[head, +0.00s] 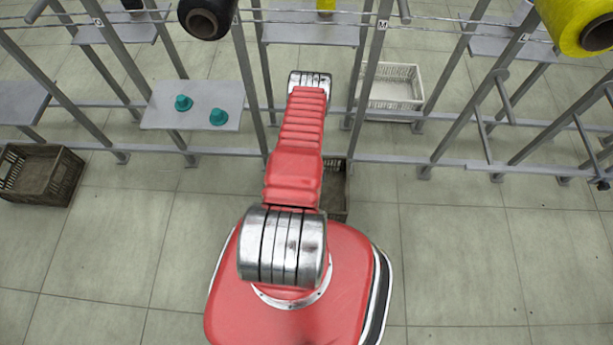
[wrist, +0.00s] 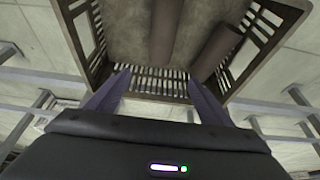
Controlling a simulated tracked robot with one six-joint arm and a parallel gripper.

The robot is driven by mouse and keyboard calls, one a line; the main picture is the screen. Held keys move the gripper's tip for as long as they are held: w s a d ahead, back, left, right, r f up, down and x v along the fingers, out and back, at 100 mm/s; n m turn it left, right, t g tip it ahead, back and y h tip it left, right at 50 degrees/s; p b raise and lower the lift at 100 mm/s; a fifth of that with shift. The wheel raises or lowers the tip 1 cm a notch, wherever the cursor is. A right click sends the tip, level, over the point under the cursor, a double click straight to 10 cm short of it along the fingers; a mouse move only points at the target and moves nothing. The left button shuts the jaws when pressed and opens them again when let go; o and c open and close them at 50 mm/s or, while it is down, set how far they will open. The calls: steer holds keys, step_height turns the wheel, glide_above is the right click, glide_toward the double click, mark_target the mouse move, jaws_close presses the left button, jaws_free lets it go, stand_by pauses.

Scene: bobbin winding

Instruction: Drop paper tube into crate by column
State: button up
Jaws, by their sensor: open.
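In the wrist view my gripper (wrist: 157,78) is open, with its two fingers apart and nothing between them. It is over the near side of a dark brown slatted crate (wrist: 272,52). Inside the crate lie a brown paper tube (wrist: 164,28) near the middle and another brown tube (wrist: 216,50) along the right side. In the head view a dark crate (head: 337,198) stands on the floor, mostly hidden behind my red arm. My gripper is hidden in the head view.
Another dark crate (head: 40,172) stands at the left and a white crate (head: 392,88) stands behind the rack (head: 370,70). Two teal cones (head: 218,117) sit on a grey shelf (head: 190,104). Black (head: 208,18) and yellow (head: 580,22) bobbins hang above. The floor at the front right is clear.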

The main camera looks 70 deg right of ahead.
steer(key=v, duration=1.1)
steer(key=shift+a, duration=0.1)
stand_by(0.8)
